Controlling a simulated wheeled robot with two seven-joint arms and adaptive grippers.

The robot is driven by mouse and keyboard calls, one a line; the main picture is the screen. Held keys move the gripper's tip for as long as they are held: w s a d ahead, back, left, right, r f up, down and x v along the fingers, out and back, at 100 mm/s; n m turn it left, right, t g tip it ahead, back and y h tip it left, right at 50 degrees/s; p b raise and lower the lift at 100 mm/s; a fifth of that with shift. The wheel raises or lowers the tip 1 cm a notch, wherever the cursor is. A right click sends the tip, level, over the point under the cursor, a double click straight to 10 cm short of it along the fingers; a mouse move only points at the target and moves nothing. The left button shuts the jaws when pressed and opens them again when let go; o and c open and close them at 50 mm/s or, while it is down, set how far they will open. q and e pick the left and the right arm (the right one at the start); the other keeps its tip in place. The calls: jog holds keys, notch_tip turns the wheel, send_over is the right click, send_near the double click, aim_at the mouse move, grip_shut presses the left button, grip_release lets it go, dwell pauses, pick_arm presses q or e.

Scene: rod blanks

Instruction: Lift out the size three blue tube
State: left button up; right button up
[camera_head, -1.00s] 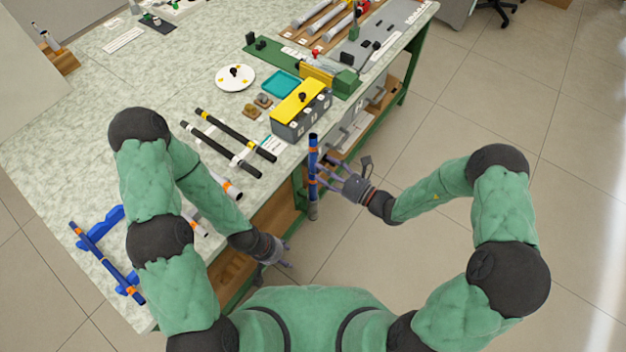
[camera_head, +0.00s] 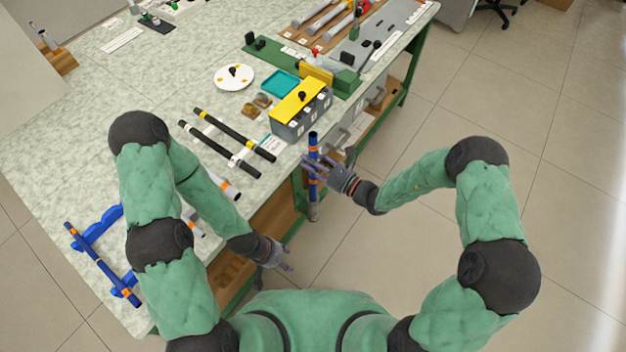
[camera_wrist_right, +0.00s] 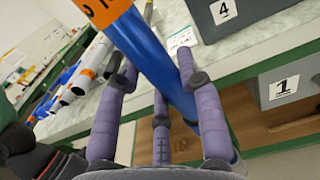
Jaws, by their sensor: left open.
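Another blue tube (camera_head: 100,262) lies on a blue stand (camera_head: 103,225) at the left. My left gripper (camera_head: 282,258) is open and empty at the table's front edge.
A grey box with a yellow top (camera_head: 300,105) stands near the edge behind the upright tube. White tubes lie partly behind my left arm. The floor at right is clear.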

dwell(0.3)
notch_tip(320, 180, up, 28)
jog(key=p, duration=0.9)
